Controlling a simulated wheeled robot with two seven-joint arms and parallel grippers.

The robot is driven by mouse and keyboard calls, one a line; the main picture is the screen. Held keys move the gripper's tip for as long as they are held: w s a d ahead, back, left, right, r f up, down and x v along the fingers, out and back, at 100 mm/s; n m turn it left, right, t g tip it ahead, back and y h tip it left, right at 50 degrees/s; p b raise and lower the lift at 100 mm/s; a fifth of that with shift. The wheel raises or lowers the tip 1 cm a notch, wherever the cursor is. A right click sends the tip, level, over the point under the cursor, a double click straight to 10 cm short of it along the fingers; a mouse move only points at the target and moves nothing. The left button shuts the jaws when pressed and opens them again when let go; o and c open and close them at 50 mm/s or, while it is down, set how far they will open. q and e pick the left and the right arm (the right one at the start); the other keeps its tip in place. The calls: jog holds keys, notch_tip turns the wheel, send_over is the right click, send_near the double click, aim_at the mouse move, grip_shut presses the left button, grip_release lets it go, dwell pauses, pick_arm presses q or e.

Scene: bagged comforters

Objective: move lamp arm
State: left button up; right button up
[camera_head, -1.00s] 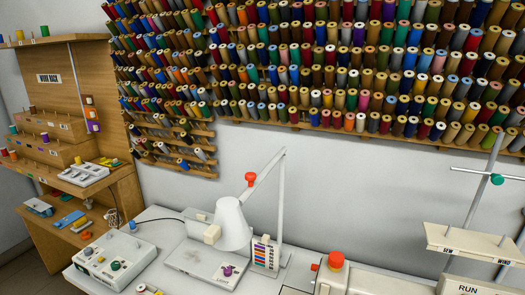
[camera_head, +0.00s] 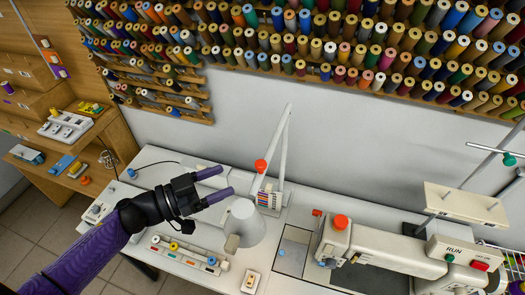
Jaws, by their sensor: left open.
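The white desk lamp stands on the sewing table. Its cone-shaped head (camera_head: 246,218) hangs over the middle of the table. Its thin white lamp arm (camera_head: 274,138) rises from the head to a high joint, with a red knob (camera_head: 261,166) partway along. A post runs down from that joint behind the striped card (camera_head: 269,199). My left gripper (camera_head: 227,181) reaches in from the left, its two purple fingers apart and empty. The fingertips appear just left of the lamp head and lower arm; I cannot tell the exact gap. My right gripper is out of view.
A sewing machine (camera_head: 385,247) with a red-topped knob fills the right of the table. A thread tray (camera_head: 190,255) lies at the front. Spool racks (camera_head: 330,45) cover the wall. A wooden work rack (camera_head: 50,105) stands left.

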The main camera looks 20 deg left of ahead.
aim_at(256, 166)
pick_arm(q)
jog(key=x, duration=0.5)
jog(key=p+x, duration=0.1)
jog(key=x, duration=0.4)
jog(key=shift+w+a+f, duration=0.15)
jog(key=shift+w+a, duration=0.05)
grip_shut()
dwell(0.9)
